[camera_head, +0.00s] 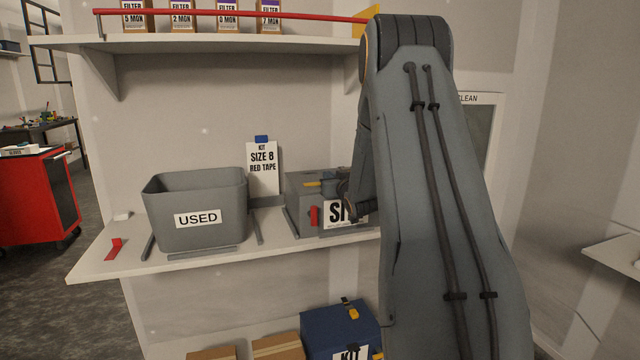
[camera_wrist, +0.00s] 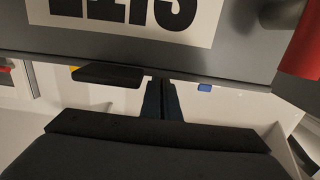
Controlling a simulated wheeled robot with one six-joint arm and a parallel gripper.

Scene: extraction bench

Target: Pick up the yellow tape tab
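A small yellow piece (camera_head: 313,184), which looks like the tape tab, sits at the top of a grey box (camera_head: 303,193). A yellow bit also shows at the left of the wrist view (camera_wrist: 75,69), beside a dark bar; I cannot tell if it is the same piece. My gripper (camera_head: 346,205) is at the front of the grey box, partly hidden by my arm. In the wrist view its two dark fingers (camera_wrist: 161,98) lie close together with nothing visible between them. The box's white label (camera_wrist: 140,15) fills the top of that view, upside down.
A grey bin marked USED (camera_head: 197,240) stands left of the box. A SIZE 8 RED TAPE card (camera_head: 263,170) stands behind. A red piece (camera_head: 314,215) is on the box front. A blue kit box (camera_head: 335,330) is below; an upper shelf (camera_head: 230,41) hangs above.

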